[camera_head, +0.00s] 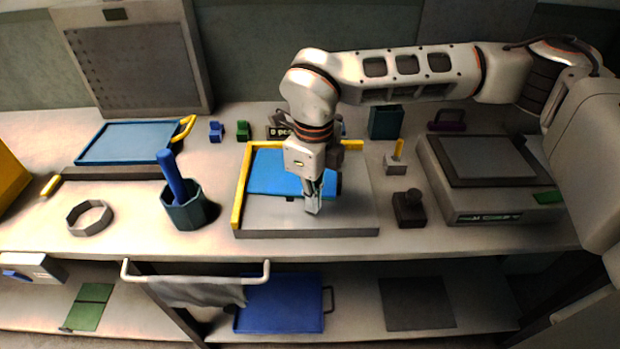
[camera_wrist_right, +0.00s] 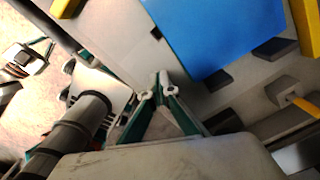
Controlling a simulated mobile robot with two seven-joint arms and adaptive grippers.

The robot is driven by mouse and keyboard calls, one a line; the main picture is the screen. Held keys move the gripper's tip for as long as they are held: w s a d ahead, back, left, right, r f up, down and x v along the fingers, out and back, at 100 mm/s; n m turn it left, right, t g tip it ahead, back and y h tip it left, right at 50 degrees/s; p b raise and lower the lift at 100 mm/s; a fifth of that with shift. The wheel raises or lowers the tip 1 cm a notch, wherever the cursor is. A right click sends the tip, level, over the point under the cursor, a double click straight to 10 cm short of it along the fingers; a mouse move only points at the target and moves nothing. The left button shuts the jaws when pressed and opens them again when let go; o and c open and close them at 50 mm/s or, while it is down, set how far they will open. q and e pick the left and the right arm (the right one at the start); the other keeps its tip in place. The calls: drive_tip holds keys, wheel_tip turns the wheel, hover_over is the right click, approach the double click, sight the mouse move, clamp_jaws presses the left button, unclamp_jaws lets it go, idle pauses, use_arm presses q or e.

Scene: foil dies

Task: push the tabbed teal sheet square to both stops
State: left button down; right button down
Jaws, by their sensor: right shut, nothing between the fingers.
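The bright blue sheet (camera_head: 268,172) lies on a grey plate (camera_head: 270,215), partly hidden behind my right gripper. A yellow left stop (camera_head: 241,195) and a yellow back stop (camera_head: 262,143) border the plate. The sheet lies close to both; I cannot tell whether it touches either. A small dark tab (camera_head: 291,198) shows at its front edge. My right gripper (camera_head: 312,208) points down, shut and empty, at the front right of the sheet. In the right wrist view, the gripper's fingertips (camera_wrist_right: 158,80) are apart from the sheet (camera_wrist_right: 215,35). My left gripper is not seen.
A teal cup with a blue handle (camera_head: 186,210) and a grey ring (camera_head: 90,217) stand left. A dark knobbed block (camera_head: 408,208), a grey block with a yellow peg (camera_head: 396,163) and a large grey machine (camera_head: 490,190) stand right. The plate's front is clear.

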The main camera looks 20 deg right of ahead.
drive_tip(key=shift+f+b, duration=0.4)
drive_tip(key=shift+f, duration=0.4)
drive_tip(key=shift+r, duration=0.1)
idle(0.8)
drive_tip(key=shift+w, duration=0.15)
drive_tip(key=shift+w+d, duration=0.3)
drive_tip(key=shift+w, duration=0.65)
drive_tip(key=shift+w+d, duration=0.25)
drive_tip(key=shift+w, duration=0.7)
drive_tip(key=shift+s, duration=0.15)
